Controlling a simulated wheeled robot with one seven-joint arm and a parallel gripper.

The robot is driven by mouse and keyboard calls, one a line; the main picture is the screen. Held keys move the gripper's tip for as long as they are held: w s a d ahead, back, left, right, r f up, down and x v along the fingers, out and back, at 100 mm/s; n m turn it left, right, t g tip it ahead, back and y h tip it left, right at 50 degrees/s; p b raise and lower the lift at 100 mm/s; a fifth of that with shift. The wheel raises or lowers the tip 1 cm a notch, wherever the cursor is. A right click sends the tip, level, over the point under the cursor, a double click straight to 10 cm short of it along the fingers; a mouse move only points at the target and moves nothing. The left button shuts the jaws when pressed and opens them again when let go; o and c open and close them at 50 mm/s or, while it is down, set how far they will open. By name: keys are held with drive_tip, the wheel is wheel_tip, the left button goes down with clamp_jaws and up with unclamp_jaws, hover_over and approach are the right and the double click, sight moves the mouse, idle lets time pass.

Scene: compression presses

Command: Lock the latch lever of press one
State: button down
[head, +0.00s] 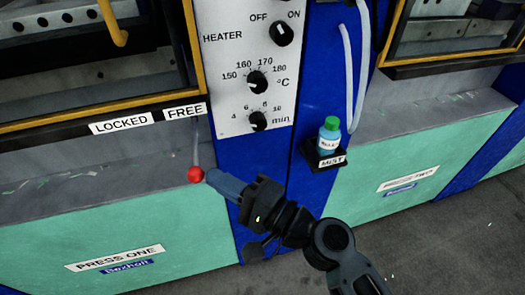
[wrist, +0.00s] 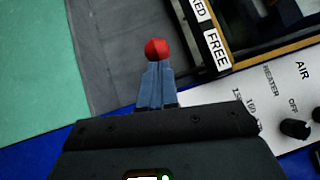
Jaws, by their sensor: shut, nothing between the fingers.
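The latch lever of press one shows as a red ball knob (head: 195,174) on a thin pale rod, hanging below the FREE label (head: 185,111). The LOCKED label (head: 121,124) is to the left of it. My gripper (head: 211,177) is shut and empty, with its blue-grey fingertips close to the right side of the knob. In the wrist view the knob (wrist: 157,49) sits just beyond the shut fingertips (wrist: 156,66). I cannot tell whether they touch. The rod is hardly visible in the wrist view.
A white control panel (head: 231,70) with heater knobs is above my gripper. A blue bottle (head: 328,137) with a green cap stands in a black holder to the right. The yellow-edged door frame (head: 60,119) of press one is above the labels.

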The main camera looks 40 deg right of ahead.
drive_tip(key=w+a+h, duration=0.1)
drive_tip(key=w+a, duration=0.2)
drive_tip(key=a, duration=0.5)
drive_tip(key=shift+w+m, duration=0.25)
drive_tip(key=shift+m, duration=0.15)
drive_tip(key=shift+a+r, duration=0.1)
drive_tip(key=shift+a, duration=0.15)
